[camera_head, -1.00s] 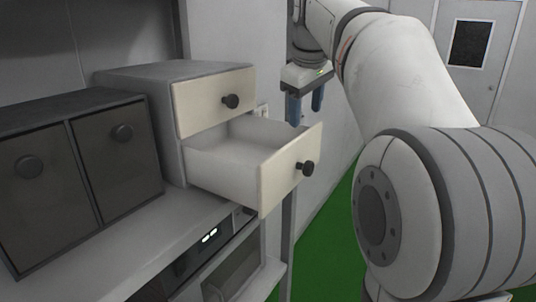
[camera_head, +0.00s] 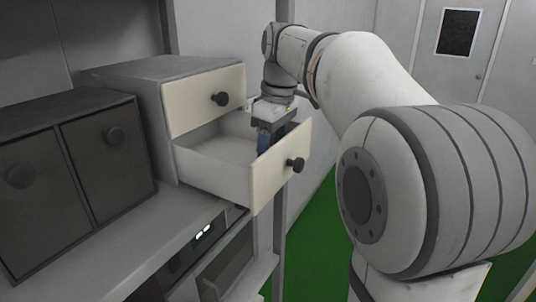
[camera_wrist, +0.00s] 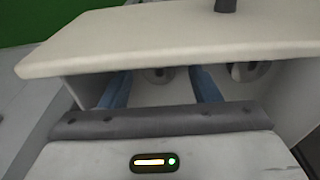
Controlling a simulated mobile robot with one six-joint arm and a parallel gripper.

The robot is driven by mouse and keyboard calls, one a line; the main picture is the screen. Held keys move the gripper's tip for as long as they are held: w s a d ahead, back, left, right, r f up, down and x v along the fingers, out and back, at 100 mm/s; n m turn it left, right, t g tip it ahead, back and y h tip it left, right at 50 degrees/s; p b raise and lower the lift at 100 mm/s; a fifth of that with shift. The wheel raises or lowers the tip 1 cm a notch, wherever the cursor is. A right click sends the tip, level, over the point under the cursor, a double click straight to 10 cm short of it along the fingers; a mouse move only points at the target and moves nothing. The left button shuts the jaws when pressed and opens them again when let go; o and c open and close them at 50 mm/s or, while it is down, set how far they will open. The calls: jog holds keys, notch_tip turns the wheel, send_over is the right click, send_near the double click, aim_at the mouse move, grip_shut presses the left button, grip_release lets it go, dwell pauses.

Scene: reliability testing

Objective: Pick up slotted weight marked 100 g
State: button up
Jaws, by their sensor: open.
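Two round grey metal weights lie in the open drawer (camera_head: 215,178), seen in the wrist view. One weight (camera_wrist: 159,75) is between my finger lines, partly cut off by the drawer front's edge. The other weight (camera_wrist: 252,70) is to the right, outside the right finger. Their markings are too small to read, so I cannot tell which is 100 g. My gripper (camera_head: 271,137) is open, its blue fingers pointing down into the drawer behind its front panel. In the head view the panel hides the fingertips and the weights.
The drawer front (camera_head: 281,165) with its dark knob stands close to my fingers. The closed upper drawer (camera_head: 203,100) is above and to the left. A dark two-door cabinet (camera_head: 70,180) stands at left on the shelf. Green floor is open at right.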

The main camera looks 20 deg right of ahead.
jog(key=shift+f, duration=0.15)
jog(key=c, duration=1.1)
